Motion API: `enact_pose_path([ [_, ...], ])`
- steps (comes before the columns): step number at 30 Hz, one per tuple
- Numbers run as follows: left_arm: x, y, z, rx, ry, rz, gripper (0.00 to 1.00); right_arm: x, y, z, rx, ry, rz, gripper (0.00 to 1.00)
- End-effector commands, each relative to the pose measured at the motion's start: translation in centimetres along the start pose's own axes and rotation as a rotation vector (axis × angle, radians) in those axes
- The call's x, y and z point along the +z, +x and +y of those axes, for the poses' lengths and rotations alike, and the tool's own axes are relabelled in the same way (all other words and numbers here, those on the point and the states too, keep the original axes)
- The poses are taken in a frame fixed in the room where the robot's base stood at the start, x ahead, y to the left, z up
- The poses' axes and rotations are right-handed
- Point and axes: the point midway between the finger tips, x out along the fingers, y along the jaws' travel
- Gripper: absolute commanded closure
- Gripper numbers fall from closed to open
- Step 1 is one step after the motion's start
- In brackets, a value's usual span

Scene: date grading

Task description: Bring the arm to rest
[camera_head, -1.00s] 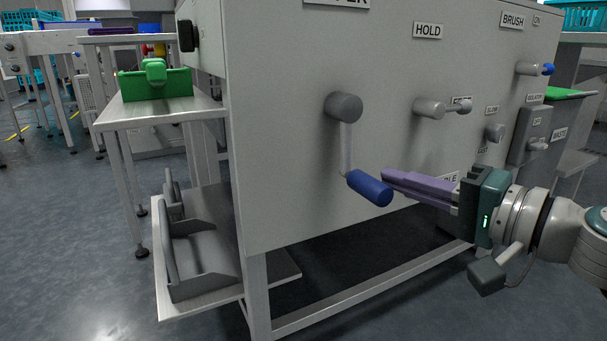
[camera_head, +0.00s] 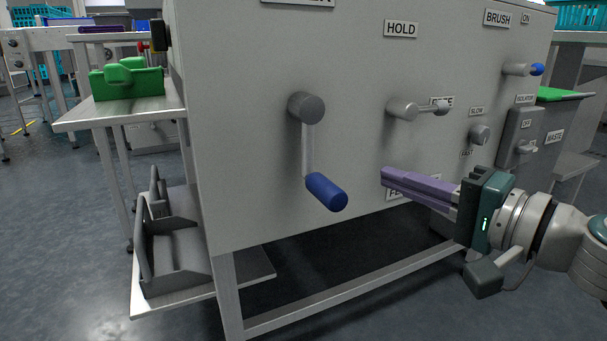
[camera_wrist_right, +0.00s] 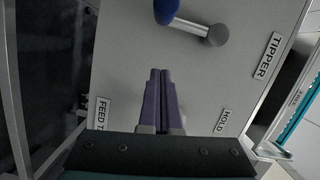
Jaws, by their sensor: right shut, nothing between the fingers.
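My right gripper (camera_head: 386,177) reaches in from the right in the head view, in front of the machine's grey panel (camera_head: 250,180). Its purple fingers are shut together and hold nothing. It is to the right of the crank with the blue handle (camera_head: 327,191), with a clear gap between them. The crank arm points down. In the right wrist view the closed fingers (camera_wrist_right: 160,75) point toward the panel, and the blue handle (camera_wrist_right: 166,10) shows at the top edge, apart from them. My left gripper is not in view.
The panel carries a HOLD knob (camera_head: 403,108), a blue-tipped BRUSH lever (camera_head: 522,69) and a small speed knob (camera_head: 479,134). A side table (camera_head: 118,116) with a green holder (camera_head: 127,82) stands left. A grey tray (camera_head: 178,262) sits low at left. Open floor lies at far left.

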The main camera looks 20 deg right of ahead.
Motion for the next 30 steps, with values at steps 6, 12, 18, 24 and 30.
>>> enact_pose_path([
  [6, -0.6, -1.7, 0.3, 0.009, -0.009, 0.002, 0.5, 0.0, -5.0, -0.3, 0.004, 0.001, 0.0, 1.0],
  [12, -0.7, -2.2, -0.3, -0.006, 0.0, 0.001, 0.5, -0.1, -7.7, -0.2, 0.001, 0.001, 0.002, 1.0],
  [18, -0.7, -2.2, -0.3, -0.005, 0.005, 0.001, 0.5, -0.1, -8.3, -0.2, -0.001, -0.002, 0.001, 1.0],
  [24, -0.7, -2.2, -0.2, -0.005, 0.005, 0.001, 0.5, -0.1, -8.2, -0.2, -0.001, -0.001, 0.001, 1.0],
  [30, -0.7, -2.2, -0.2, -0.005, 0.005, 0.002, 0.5, -0.1, -8.2, -0.2, -0.001, -0.001, 0.002, 1.0],
])
